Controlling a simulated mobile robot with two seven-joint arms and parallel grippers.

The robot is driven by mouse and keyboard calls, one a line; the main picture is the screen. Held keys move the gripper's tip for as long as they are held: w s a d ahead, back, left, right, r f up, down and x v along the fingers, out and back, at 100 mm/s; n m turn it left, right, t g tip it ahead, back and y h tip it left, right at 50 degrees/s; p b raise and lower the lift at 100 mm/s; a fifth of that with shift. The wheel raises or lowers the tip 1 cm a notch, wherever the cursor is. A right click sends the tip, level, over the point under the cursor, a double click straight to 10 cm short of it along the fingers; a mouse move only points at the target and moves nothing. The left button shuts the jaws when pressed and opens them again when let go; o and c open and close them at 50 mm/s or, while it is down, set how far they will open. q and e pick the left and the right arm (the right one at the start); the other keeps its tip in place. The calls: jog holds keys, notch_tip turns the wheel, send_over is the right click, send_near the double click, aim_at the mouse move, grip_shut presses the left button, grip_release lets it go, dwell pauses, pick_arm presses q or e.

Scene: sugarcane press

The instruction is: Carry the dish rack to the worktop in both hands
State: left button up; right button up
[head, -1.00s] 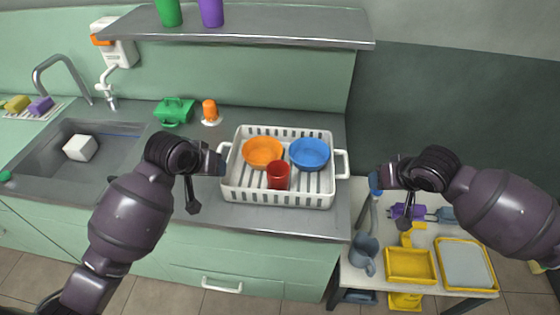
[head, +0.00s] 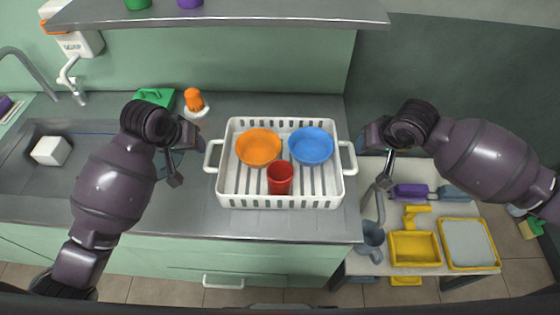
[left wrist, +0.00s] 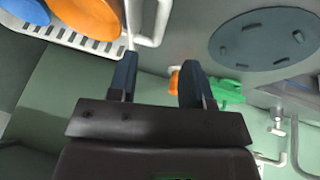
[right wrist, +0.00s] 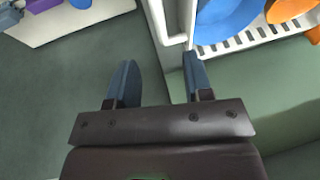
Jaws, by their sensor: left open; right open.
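The white dish rack (head: 280,203) stands on the grey counter (head: 290,224), with a handle at each end. It holds an orange bowl (head: 259,147), a blue bowl (head: 312,146) and a red cup (head: 280,179). My left gripper (head: 193,145) is open just left of the rack's left handle (head: 212,156). In the left wrist view that handle (left wrist: 150,40) is just beyond the open fingers (left wrist: 158,78). My right gripper (head: 371,148) is open just right of the right handle (head: 349,158). In the right wrist view the handle (right wrist: 160,25) is ahead of the fingers (right wrist: 160,80). Neither touches visibly.
A sink with a white block (head: 51,151) is at left. A green object (head: 155,97) and an orange-topped item (head: 194,100) stand behind my left gripper. A low table (head: 405,172) at right bears yellow trays (head: 415,249) and a jug (head: 371,240). A shelf (head: 220,17) hangs above.

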aim_at(208, 155)
pick_arm(q)
jog(key=shift+x, duration=5.45)
pick_arm(e)
jog(key=shift+x, duration=5.5)
pick_arm(q)
jog(key=shift+c, duration=0.3)
pick_arm(e)
jog(key=shift+r, duration=0.1)
jog(key=shift+c, duration=0.3)
pick_arm(q)
grip_shut()
pick_arm(e)
grip_shut()
pick_arm(q)
jog(key=shift+r, duration=0.1)
